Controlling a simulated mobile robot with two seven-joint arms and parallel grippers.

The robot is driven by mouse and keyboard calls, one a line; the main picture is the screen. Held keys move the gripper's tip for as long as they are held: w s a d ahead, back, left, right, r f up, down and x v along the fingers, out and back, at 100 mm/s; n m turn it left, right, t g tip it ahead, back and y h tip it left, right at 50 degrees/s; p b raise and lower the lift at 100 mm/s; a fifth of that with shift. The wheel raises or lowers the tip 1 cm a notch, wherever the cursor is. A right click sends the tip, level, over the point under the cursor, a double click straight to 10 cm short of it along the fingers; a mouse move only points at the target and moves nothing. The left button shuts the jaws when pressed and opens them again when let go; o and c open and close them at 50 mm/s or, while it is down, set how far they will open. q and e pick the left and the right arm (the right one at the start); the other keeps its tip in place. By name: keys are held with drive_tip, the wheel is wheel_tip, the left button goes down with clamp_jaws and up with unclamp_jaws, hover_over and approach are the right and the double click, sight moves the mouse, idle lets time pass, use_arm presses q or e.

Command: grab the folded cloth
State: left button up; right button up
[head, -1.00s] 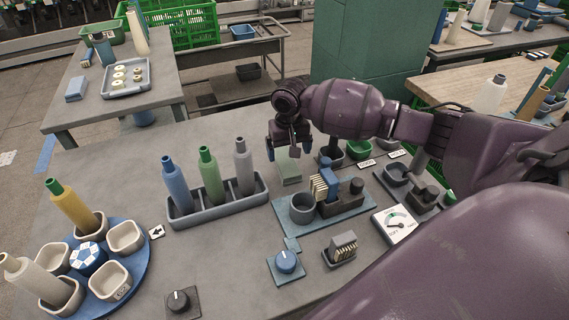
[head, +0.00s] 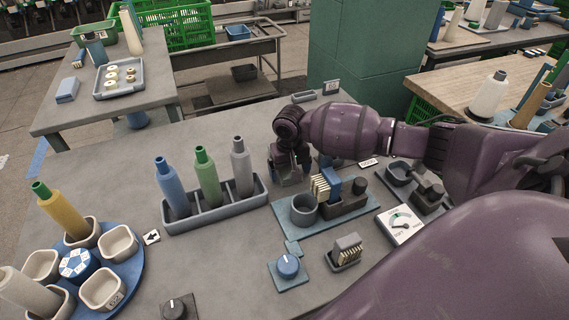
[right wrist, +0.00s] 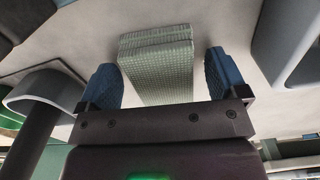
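The folded cloth (right wrist: 157,68) is pale green with a fine check and lies as a thick stack of layers on the grey table. In the right wrist view it sits between the two blue fingertips of my right gripper (right wrist: 165,80), with a gap on each side. The gripper is open and not touching it visibly. My left gripper is not in view.
Left of the gripper is a grey rack (head: 215,211) with blue, green and grey bottles. Right and nearer is a blue-grey fixture board (head: 335,222) with a cup and blocks. A blue turntable (head: 128,283) with cups is at lower left. The table between rack and turntable is mostly clear.

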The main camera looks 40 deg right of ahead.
drive_tip(key=c, duration=0.9)
drive_tip(key=shift+r, duration=0.15)
